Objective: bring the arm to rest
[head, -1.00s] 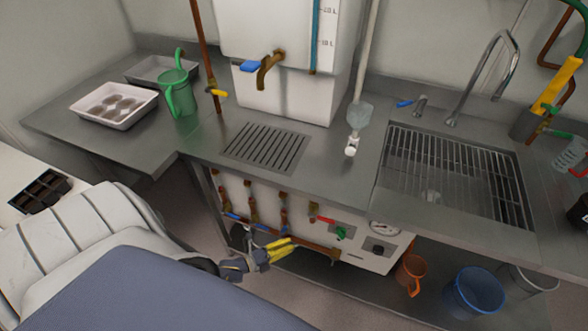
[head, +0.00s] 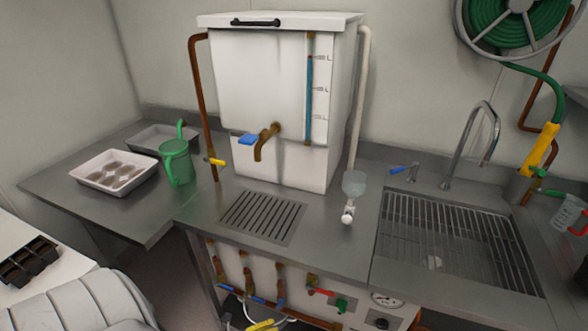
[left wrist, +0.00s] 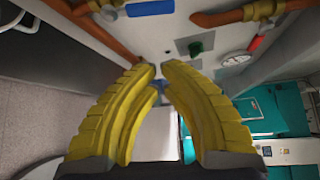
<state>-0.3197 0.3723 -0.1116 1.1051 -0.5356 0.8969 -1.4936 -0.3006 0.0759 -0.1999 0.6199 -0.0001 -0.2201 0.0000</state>
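My left gripper (head: 264,326) shows only as a bit of yellow finger at the bottom edge of the head view, low in front of the counter. In the left wrist view its two yellow fingers (left wrist: 158,68) curve toward each other, with a narrow gap between the tips and nothing held. Beyond them are a pale panel (left wrist: 155,30) with copper pipes and a green knob (left wrist: 202,47), apart from the fingers as far as I can tell. My right gripper is out of view.
On the steel counter (head: 195,210) stand a white tank (head: 262,85) with a brass tap, a green jug (head: 177,165) and a white tray (head: 112,172). A sink (head: 450,235) is at right. Valves and pipes (head: 247,280) sit below the counter. A black seedling tray (head: 28,262) lies at left.

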